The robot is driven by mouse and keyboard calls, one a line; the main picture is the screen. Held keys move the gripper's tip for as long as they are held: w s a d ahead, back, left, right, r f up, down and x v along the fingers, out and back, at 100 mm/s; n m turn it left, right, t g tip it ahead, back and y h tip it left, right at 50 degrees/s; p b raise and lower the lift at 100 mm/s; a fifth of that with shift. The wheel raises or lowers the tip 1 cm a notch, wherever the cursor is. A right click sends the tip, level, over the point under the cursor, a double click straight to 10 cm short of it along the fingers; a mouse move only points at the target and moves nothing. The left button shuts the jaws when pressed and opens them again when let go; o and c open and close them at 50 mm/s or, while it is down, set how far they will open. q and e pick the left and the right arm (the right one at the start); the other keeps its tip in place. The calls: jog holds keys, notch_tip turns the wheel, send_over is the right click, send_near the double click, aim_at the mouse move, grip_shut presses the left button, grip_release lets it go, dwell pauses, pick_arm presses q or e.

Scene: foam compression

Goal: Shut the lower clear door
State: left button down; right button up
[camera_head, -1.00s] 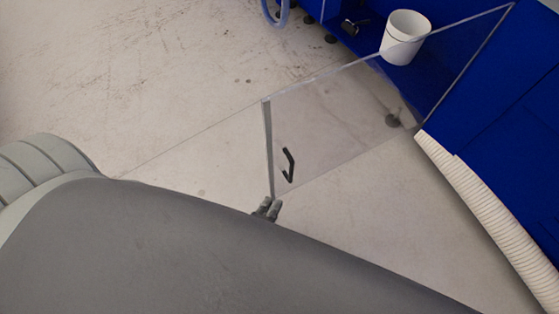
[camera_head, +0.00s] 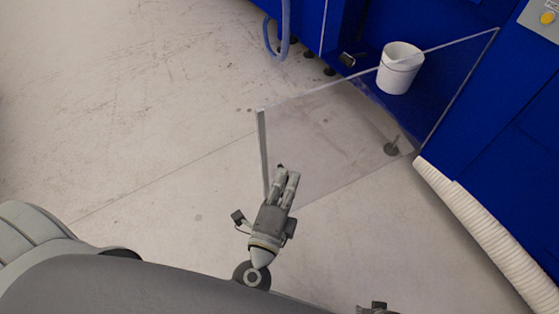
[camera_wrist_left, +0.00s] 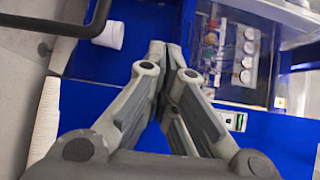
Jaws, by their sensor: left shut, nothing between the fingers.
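The lower clear door (camera_head: 325,130) stands open in the head view. Its right edge meets the blue machine, and its free edge with a pale strip points left over the floor. My left gripper (camera_head: 286,174) is shut and empty, with its fingers over the lower part of the door near the free edge. It covers most of the dark door handle. I cannot tell whether the fingers touch the panel. In the left wrist view the closed fingers (camera_wrist_left: 167,52) point toward the blue machine.
A white bucket (camera_head: 400,67) stands behind the door by the blue machine (camera_head: 480,125). A white ribbed hose (camera_head: 485,240) runs along the machine at right. A blue hose (camera_head: 280,35) hangs at the top. The floor (camera_head: 130,110) at left is clear.

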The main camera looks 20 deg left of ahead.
aim_at(286, 147)
pick_arm(q)
jog(key=shift+w+a+p, duration=0.2)
jog(key=shift+w+a, duration=0.55)
jog(key=shift+w, duration=0.15)
jog(key=shift+w+a+p, duration=0.15)
jog(key=shift+w+a, duration=0.55)
jog(key=shift+w, duration=0.2)
pick_arm(e)
jog(key=shift+s+d+f, duration=0.15)
jog(key=shift+s+f, duration=1)
jog(key=shift+f, duration=0.3)
